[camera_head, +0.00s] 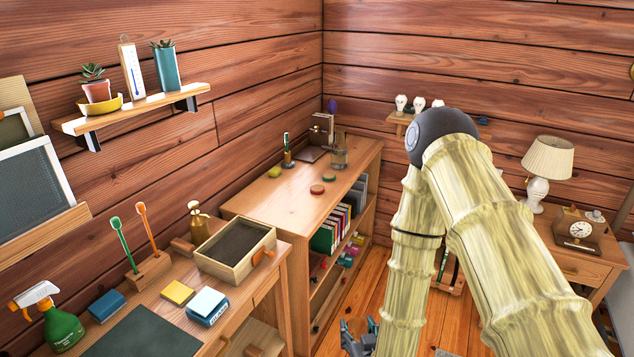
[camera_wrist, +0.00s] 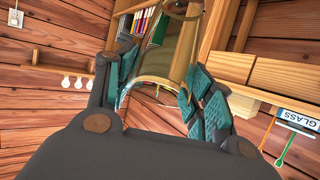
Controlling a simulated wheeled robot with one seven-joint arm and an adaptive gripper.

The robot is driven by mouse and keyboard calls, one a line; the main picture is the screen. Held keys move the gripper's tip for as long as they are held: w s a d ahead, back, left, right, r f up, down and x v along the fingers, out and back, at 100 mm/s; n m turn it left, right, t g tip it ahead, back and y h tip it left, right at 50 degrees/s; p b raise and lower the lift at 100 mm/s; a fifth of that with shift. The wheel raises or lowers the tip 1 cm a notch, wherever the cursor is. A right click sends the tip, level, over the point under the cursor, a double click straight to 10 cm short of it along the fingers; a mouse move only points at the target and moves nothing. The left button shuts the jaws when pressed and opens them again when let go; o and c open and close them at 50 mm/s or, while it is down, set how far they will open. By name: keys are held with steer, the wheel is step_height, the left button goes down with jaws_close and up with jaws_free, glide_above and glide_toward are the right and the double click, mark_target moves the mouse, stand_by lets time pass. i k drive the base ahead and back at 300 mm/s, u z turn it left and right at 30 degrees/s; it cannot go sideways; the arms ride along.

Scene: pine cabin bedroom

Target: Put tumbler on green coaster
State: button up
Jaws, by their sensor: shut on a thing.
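In the wrist view, my gripper (camera_wrist: 160,72) is shut on a clear glass tumbler (camera_wrist: 167,52), its teal finger pads on either side of the glass. In the head view, my gripper (camera_head: 360,336) is low at the bottom edge, beside the bookcase and below its top; the held tumbler cannot be made out there. A small green disc, which looks like the green coaster (camera_head: 328,176), lies on the bookcase top (camera_head: 290,205). A red disc (camera_head: 317,189) lies just in front of it, and a yellow-green piece (camera_head: 274,173) lies to the left.
A clear glass vessel (camera_head: 339,158) stands behind the green disc, near a brown stand (camera_head: 318,135). A pen holder (camera_head: 288,160) stands at the back left. A desk with a wooden tray (camera_head: 235,250) is at front left. A nightstand with a lamp (camera_head: 547,165) is at right.

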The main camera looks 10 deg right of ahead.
mark_target(329, 176)
steer(key=i, duration=0.9)
